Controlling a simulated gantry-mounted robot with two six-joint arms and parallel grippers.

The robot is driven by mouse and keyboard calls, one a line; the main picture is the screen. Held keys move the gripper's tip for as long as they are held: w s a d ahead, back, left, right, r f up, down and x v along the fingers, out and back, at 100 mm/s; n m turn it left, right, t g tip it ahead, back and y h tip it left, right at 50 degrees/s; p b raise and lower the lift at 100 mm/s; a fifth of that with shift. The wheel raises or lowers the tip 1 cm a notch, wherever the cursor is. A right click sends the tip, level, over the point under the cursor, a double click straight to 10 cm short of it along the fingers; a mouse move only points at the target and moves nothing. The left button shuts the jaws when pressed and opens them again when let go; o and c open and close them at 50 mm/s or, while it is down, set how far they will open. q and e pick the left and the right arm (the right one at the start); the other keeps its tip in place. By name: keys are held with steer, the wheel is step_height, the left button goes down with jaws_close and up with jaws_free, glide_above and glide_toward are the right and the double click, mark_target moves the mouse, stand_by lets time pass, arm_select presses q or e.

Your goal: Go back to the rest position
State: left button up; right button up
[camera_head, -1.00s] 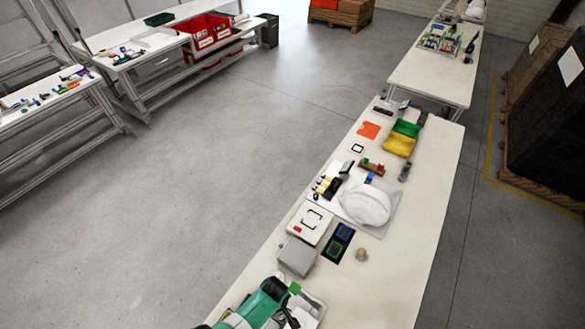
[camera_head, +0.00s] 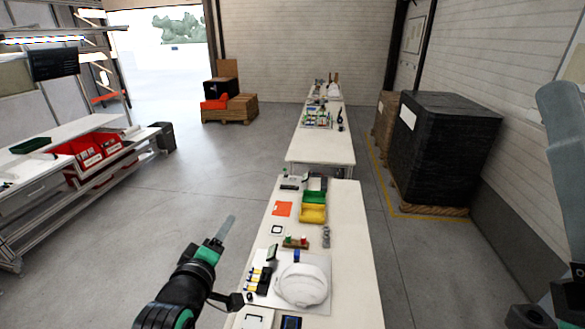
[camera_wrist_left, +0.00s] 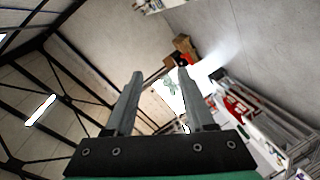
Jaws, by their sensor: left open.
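My left gripper (camera_head: 226,229) is raised in the lower middle of the head view, to the left of the long white table (camera_head: 345,215). In the left wrist view its two fingers (camera_wrist_left: 158,75) stand wide apart with nothing between them. A white helmet shell (camera_head: 302,284) sits on the table, to the right of the gripper and apart from it. A grey arm link of mine rises at the right edge of the head view. No right gripper fingers can be made out there.
Green and yellow bins (camera_head: 313,207), an orange sheet (camera_head: 282,209) and small parts lie on the table. A second table (camera_head: 322,149) stands behind. A black wrapped stack (camera_head: 440,145) is at right. A side bench with red bins (camera_head: 88,148) is at left. Open floor lies between.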

arm_select(q)
steer(key=s+a+r+m+t, duration=0.1)
steer(key=s+r+t, duration=0.15)
steer(key=r, duration=0.55)
steer(key=s+a+r+m+t, duration=0.1)
steer(key=s+r+t, duration=0.15)
steer(key=r, duration=0.45)
steer(key=s+r+m+t+h, duration=0.1)
steer(key=s+r+m+t, duration=0.5)
steer(key=s+r, duration=1.2)
steer(key=s+m, duration=0.2)
steer(key=m, duration=0.2)
steer(key=shift+a+r+t, duration=0.25)
steer(key=shift+a+t, duration=0.1)
steer(key=shift+t, duration=0.05)
steer(key=shift+s, duration=0.1)
